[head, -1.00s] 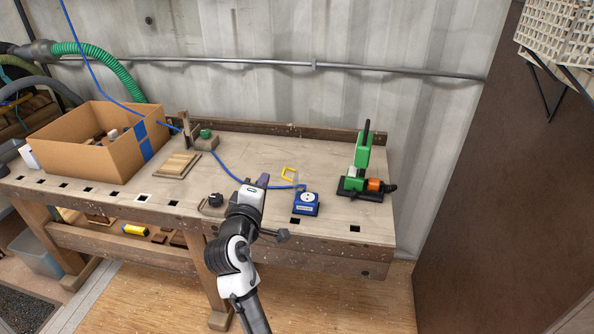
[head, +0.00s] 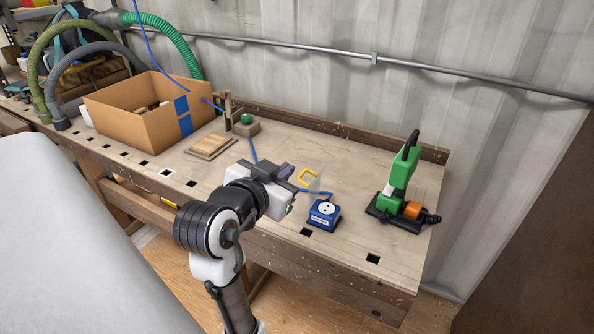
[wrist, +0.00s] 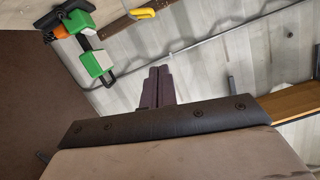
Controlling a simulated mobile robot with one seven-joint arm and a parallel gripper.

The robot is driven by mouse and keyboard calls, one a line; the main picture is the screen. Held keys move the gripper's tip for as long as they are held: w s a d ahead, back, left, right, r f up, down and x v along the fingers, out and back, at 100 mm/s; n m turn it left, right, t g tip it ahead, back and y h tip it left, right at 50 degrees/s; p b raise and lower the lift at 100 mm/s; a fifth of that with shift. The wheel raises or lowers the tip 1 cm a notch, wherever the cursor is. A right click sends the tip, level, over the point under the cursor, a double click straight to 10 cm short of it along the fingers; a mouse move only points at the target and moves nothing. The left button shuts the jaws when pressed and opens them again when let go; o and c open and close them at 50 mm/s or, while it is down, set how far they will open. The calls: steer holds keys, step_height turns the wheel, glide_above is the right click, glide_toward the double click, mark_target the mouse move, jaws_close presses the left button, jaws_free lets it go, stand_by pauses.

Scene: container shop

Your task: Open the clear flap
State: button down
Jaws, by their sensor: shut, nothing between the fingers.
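A small blue box with a white round socket face (head: 323,210) stands on the workbench. A yellow handle-like frame (head: 309,176) stands just behind it, with a faint see-through panel (head: 314,186) below that looks like the clear flap. Its exact position is hard to tell. My gripper (head: 286,170) is shut and empty above the bench, just left of the yellow frame in the head view. In the wrist view the dark purple fingers (wrist: 159,72) are together, and a yellow piece (wrist: 143,13) shows at the top edge, apart from them.
A green tool with an orange part (head: 398,190) stands on the bench to the right. A cardboard box (head: 150,122), a small wooden board (head: 211,146) and a green button (head: 246,119) are to the left. A blue cable (head: 252,148) runs across the bench top (head: 300,145).

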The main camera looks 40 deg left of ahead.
steer(key=p, duration=0.1)
glide_above(299, 180)
step_height(299, 180, down, 2)
step_height(299, 180, down, 2)
steer(key=shift+d+f, duration=0.15)
steer(key=shift+f, duration=0.1)
steer(key=shift+f+p, duration=0.3)
steer(key=shift+f, duration=0.5)
steer(key=a+n, duration=0.1)
steer(key=a+f+n+p, duration=0.1)
steer(key=a+n+h, duration=0.1)
steer(key=shift+s+a+f+p, duration=0.15)
steer(key=shift+s+f+p, duration=0.1)
steer(key=shift+s+p, duration=0.15)
